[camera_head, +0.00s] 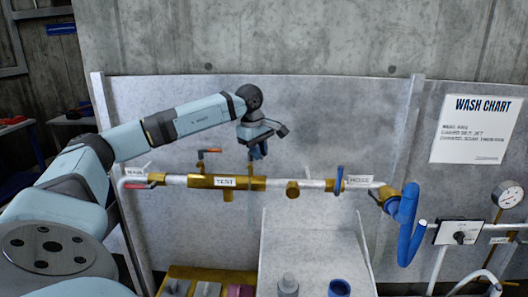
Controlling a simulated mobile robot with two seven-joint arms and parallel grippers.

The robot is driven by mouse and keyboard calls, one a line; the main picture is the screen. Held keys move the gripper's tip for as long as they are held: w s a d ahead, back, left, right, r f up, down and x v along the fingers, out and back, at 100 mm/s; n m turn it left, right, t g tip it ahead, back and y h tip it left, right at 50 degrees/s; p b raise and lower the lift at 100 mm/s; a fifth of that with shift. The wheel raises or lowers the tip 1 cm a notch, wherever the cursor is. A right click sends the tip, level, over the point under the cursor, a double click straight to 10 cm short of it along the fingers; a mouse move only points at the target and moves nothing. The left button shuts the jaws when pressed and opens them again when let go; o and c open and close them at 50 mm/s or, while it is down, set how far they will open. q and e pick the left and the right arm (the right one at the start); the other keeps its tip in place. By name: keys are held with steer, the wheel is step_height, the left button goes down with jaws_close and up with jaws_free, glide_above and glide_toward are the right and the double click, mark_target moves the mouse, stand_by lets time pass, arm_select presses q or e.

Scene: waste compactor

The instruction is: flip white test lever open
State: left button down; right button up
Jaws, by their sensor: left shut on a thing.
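The brass test section (200,182) sits on the horizontal white pipe, with a white TEST label (225,182) on its front. An orange-red lever (210,151) stands above its left part. My left gripper (258,154) is above the right end of the test section, pointing down. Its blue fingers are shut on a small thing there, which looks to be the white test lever. The fingers hide most of that lever, so I cannot tell its angle. My right gripper is not in view.
A red handle (140,186) is at the pipe's left end, and a blue handle (340,180) stands near the HOSE label (360,181). A coiled blue hose (408,225) hangs at the right. A grey splash panel (330,120) is close behind the pipe. A tray (190,271) is below.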

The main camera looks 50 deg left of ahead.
arm_select(q)
steer(key=shift+s+a+m+g+h+b, duration=0.1)
steer(key=shift+s+a+m+h+b, duration=0.3)
steer(key=shift+m, duration=1.05)
steer(key=shift+s+a+m+g+h, duration=0.15)
steer(key=shift+s+m, duration=0.5)
steer(key=shift+m, duration=0.75)
steer(key=shift+s+a+m+g+h+b, duration=0.1)
steer(key=shift+s+a+m+h+b, duration=0.3)
steer(key=shift+m, duration=1.05)
steer(key=shift+s+d, duration=0.15)
steer(key=c, duration=1.1)
jaws_free()
steer(key=v, duration=1.4)
steer(key=shift+s+d, duration=0.1)
steer(key=shift+d, duration=0.15)
steer(key=shift+f, duration=0.1)
